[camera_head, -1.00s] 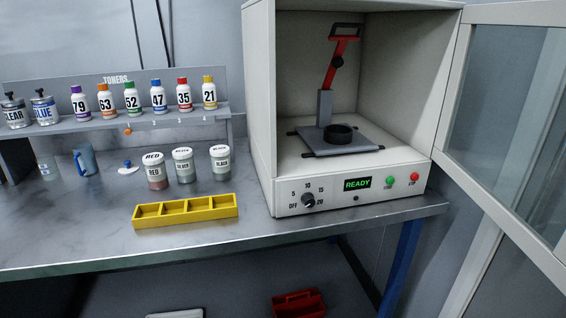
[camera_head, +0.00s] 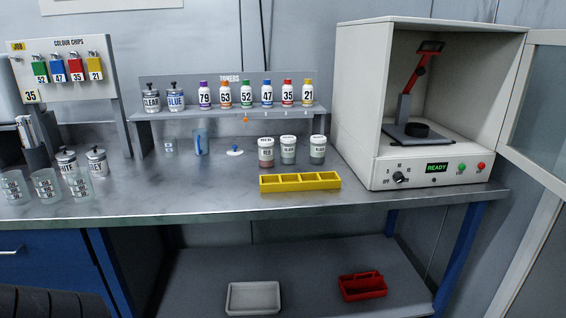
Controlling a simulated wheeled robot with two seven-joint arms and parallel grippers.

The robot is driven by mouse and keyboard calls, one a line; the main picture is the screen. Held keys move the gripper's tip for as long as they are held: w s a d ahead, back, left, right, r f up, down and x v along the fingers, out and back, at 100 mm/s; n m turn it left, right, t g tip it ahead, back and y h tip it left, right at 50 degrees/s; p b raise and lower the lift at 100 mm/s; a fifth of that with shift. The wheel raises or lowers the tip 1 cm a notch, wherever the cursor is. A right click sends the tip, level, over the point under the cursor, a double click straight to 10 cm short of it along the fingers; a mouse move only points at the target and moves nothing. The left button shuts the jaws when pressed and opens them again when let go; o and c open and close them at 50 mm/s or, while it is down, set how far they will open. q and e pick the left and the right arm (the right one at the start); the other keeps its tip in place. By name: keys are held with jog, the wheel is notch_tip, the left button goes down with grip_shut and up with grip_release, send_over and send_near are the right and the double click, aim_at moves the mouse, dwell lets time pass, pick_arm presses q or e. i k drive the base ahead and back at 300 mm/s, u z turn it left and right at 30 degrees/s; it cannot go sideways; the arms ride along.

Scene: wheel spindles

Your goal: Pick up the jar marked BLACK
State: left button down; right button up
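The jar marked BLACK (camera_head: 318,150) stands upright on the grey bench, the rightmost of three white-lidded jars. Its label is small now but read BLACK in the earlier frame. To its left stand the middle jar (camera_head: 288,151), which read SILVER earlier, and the RED jar (camera_head: 266,153). All three are in the open, just behind the yellow tray. Neither of my grippers is in view.
The empty yellow compartment tray (camera_head: 299,189) lies in front of the jars. The white open cabinet (camera_head: 364,100) stands close on their right. The toner shelf (camera_head: 240,113) is behind. The bench (camera_head: 190,192) is clear to the left of the tray.

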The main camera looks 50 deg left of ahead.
aim_at(317, 143)
jog(key=k, duration=0.55)
jog(key=u, duration=1.8)
jog(key=i, duration=0.6)
